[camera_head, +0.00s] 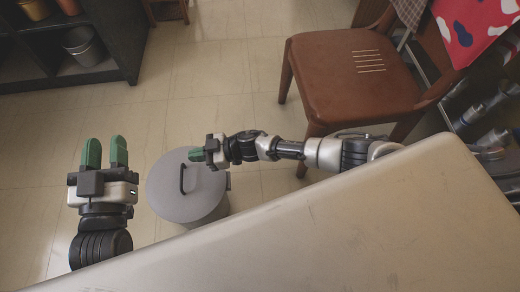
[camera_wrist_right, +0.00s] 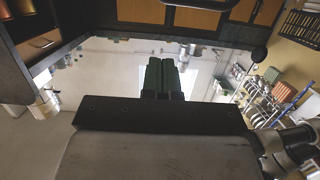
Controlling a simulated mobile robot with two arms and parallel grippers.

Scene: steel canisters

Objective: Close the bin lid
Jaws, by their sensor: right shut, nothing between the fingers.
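The bin (camera_head: 213,214) is a grey round canister on the floor, in the middle left of the head view. Its grey lid (camera_head: 172,205) lies over the top, with a dark bar handle on it. I cannot tell whether the lid is fully seated. My right gripper (camera_head: 196,155) is over the lid's far right edge, shut and empty; whether it touches the lid is unclear. Its green fingers (camera_wrist_right: 164,78) are together in the right wrist view, where I cannot make out the bin. My left gripper (camera_head: 105,150) is open and empty, left of the bin.
A pale tabletop (camera_head: 370,215) fills the lower right and lies close to the bin. A brown chair (camera_head: 345,75) stands at the upper right. A dark shelf (camera_head: 110,45) with pots is at the upper left. The tiled floor (camera_head: 215,80) between them is clear.

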